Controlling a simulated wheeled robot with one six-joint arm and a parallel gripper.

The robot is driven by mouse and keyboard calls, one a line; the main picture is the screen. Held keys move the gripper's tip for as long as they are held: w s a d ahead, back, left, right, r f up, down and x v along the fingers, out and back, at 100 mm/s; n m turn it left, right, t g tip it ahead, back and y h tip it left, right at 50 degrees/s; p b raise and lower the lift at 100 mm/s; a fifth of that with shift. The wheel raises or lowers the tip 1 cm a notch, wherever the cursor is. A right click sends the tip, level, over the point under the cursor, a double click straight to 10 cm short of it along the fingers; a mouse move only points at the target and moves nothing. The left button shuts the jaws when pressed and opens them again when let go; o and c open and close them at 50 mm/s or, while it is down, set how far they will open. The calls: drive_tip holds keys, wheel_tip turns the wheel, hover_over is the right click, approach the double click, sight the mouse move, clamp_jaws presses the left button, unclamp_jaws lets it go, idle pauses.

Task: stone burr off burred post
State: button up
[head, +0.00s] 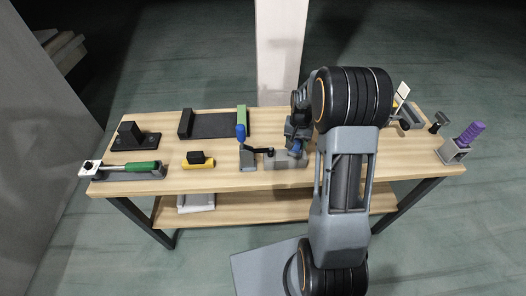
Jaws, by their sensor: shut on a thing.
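My gripper (296,142) is over the middle-right of the wooden bench, pointing down just above a low grey block (283,161). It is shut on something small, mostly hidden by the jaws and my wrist. A dark blue part shows at the jaws, but I cannot tell whether it belongs to the held thing or to something below. I cannot make out a burr or tell which piece is the burred post. Whether the held thing touches the block is also hidden.
Left of the block stands a clamp with a blue knob (241,132). Further left are a yellow-and-black tool (199,161), a dark tray (215,124), a green-handled tool (140,168) and a black bracket (132,134). A purple ribbed piece (468,135) stands at the right end.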

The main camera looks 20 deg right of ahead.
drive_tip(key=shift+s+d, duration=0.2)
drive_tip(key=shift+d, duration=0.8)
drive_tip(key=shift+s+d, duration=0.2)
drive_tip(key=shift+d, duration=0.75)
drive_tip(key=shift+s+a, duration=0.2)
drive_tip(key=shift+s, duration=0.65)
drive_tip(key=shift+s+a, duration=0.2)
drive_tip(key=shift+s, duration=0.7)
drive_tip(key=shift+s+a, duration=0.2)
drive_tip(key=shift+s, duration=0.65)
drive_tip(key=shift+a, duration=0.1)
drive_tip(key=shift+w+a, duration=0.2)
drive_tip(key=shift+a, duration=0.75)
drive_tip(key=shift+w+a, duration=0.2)
drive_tip(key=shift+a, duration=0.7)
drive_tip(key=shift+w+a+b, duration=0.15)
drive_tip(key=shift+w+a, duration=0.05)
drive_tip(key=shift+a, duration=0.8)
drive_tip(key=shift+w+a+b, duration=0.15)
drive_tip(key=shift+w+a, duration=0.05)
drive_tip(key=shift+a, duration=0.75)
